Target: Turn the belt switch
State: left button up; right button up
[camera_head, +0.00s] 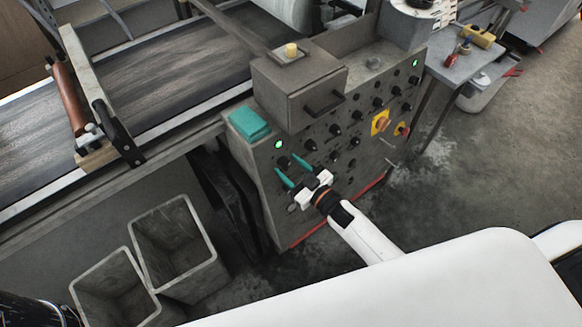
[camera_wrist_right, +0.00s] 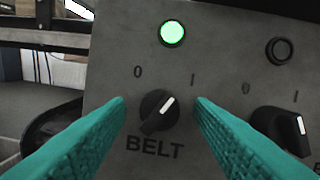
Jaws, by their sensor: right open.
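The belt switch (camera_wrist_right: 158,118) is a round black knob with a white pointer, above the word BELT in the right wrist view. Its pointer leans to the upper right, toward the I mark and away from the 0. My right gripper (camera_head: 287,168) is open at the control panel (camera_head: 264,199). Its two teal fingers stand on either side of the knob in the right wrist view, with visible gaps between them and the knob. A green lamp (camera_wrist_right: 172,33) above the switch is lit. My left gripper is not in view.
A second black knob (camera_wrist_right: 281,132) is close to the right finger. The panel carries several other knobs and a yellow-backed switch (camera_head: 380,123). A teal block (camera_head: 250,124) lies on the panel's top. The conveyor belt (camera_head: 165,76) is at the left; two grey bins (camera_head: 178,241) stand below it.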

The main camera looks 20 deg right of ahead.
jog(key=c, duration=1)
jog(key=shift+o, duration=0.2)
jog(key=shift+n, duration=0.3)
jog(key=n+g+p, duration=0.1)
jog(key=n, duration=0.5)
jog(key=n+g, duration=0.1)
jog(key=n, duration=0.5)
jog(key=shift+d+r+g+y+p, duration=0.2)
jog(key=shift+g+y+p, duration=0.1)
jog(key=shift+y+p, duration=0.1)
jog(key=shift+n, duration=0.3)
jog(key=o, duration=1)
jog(key=shift+c, duration=0.2)
